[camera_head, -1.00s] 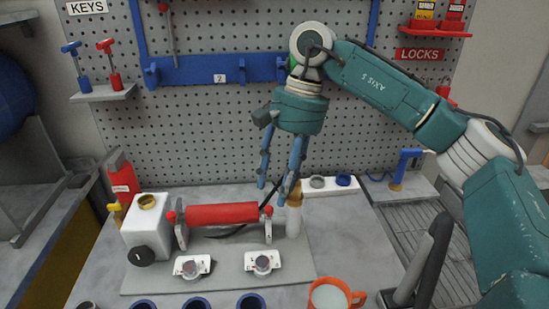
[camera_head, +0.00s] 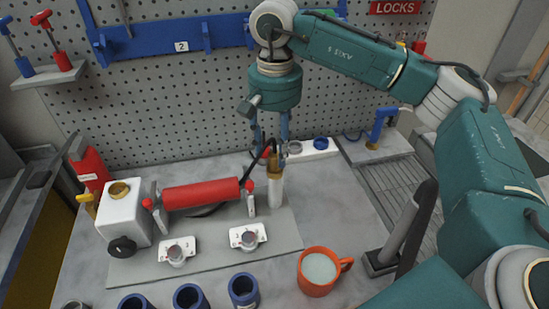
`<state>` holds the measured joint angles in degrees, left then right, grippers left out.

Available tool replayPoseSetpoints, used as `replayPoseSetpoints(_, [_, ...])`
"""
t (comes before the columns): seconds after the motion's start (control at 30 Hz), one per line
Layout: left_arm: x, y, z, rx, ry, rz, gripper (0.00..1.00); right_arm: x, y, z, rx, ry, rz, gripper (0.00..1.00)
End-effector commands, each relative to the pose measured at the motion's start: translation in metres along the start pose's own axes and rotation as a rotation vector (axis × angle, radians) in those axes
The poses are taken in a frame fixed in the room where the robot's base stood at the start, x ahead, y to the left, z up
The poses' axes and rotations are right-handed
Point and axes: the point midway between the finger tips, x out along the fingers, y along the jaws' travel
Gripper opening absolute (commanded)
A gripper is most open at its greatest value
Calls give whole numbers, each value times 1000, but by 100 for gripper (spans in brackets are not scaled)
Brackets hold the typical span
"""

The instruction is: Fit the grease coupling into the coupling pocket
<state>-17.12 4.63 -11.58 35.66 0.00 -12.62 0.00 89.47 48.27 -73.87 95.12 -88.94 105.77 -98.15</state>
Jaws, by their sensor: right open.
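My right gripper (camera_head: 271,140) points down at the back of the bench, its two blue fingers apart. Its fingertips are partly hidden behind a brass-topped white cylinder (camera_head: 276,190) with a dark curved hose or rod at its top. A white strip (camera_head: 307,148) just right of the fingers carries a grey ring (camera_head: 295,147) and a blue ring (camera_head: 320,143). I cannot tell which of these parts is the grease coupling or the coupling pocket. Nothing is visibly held between the fingers. My left gripper is not in view.
A red roller (camera_head: 200,194) stands on the grey plate (camera_head: 215,258) beside a white tank (camera_head: 122,215). An orange mug (camera_head: 316,275) and several blue cups (camera_head: 243,291) are in front. A blue-handled tool (camera_head: 381,127) stands at right.

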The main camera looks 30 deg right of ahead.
Motion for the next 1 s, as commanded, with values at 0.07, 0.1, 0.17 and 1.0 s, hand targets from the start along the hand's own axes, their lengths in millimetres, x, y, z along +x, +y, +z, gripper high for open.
replayPoseSetpoints(0.07, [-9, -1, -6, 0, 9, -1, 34, 9, 0, 0, 1, -2, 2, 45])
replayPoseSetpoints(0.1, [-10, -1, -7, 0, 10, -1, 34, 15, 0, 0, 2, -2, 2, 45])
replayPoseSetpoints(0.17, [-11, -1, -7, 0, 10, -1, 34, 20, -1, 0, 1, -1, 0, 45])
replayPoseSetpoints(1.0, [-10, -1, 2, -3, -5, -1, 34, 23, -2, -1, 1, 1, -2, 0])
